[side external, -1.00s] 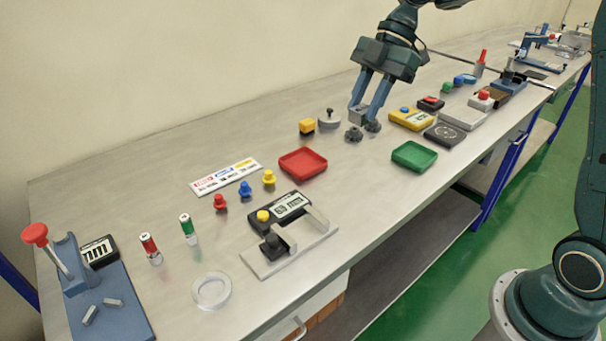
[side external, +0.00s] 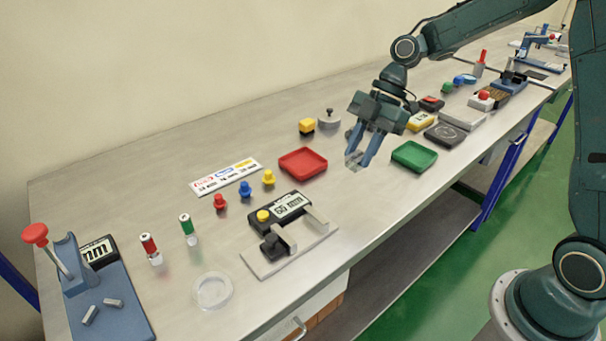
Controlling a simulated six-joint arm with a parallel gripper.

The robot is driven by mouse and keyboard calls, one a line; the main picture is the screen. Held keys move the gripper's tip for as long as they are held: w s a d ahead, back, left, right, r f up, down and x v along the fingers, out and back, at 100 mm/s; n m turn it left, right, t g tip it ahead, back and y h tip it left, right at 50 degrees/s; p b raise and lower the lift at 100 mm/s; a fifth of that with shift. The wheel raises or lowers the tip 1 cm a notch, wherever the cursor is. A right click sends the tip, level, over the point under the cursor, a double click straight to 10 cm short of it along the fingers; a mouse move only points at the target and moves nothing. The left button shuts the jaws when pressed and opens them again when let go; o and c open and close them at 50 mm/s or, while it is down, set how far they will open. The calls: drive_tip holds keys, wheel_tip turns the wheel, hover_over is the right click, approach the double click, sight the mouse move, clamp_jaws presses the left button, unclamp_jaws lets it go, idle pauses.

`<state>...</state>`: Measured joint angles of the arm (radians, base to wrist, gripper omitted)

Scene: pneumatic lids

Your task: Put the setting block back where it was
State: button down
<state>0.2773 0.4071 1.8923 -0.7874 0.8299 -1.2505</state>
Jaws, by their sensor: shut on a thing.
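My gripper (side external: 357,160) is shut on a small grey block (side external: 354,158), which I take to be the setting block; the fingers partly hide it. It is held above the bench, between the red tray and the green tray. A measuring fixture (side external: 286,250) with a pale plate, grey jaws and a black display unit (side external: 280,212) with a yellow button stands front centre, left of and nearer than my gripper. Where the block stood before cannot be told.
A red tray (side external: 303,175) lies left of my gripper and a green tray (side external: 414,168) right of it. Small red (side external: 220,202), blue (side external: 246,190) and yellow (side external: 269,178) pieces stand left. A clear ring (side external: 213,304) lies near the front edge.

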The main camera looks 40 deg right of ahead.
drive_tip(key=shift+f, duration=4.75)
drive_tip(key=shift+f, duration=0.15)
drive_tip(key=c, duration=1.1)
unclamp_jaws()
drive_tip(key=v, duration=1.2)
drive_tip(key=shift+r, duration=0.2)
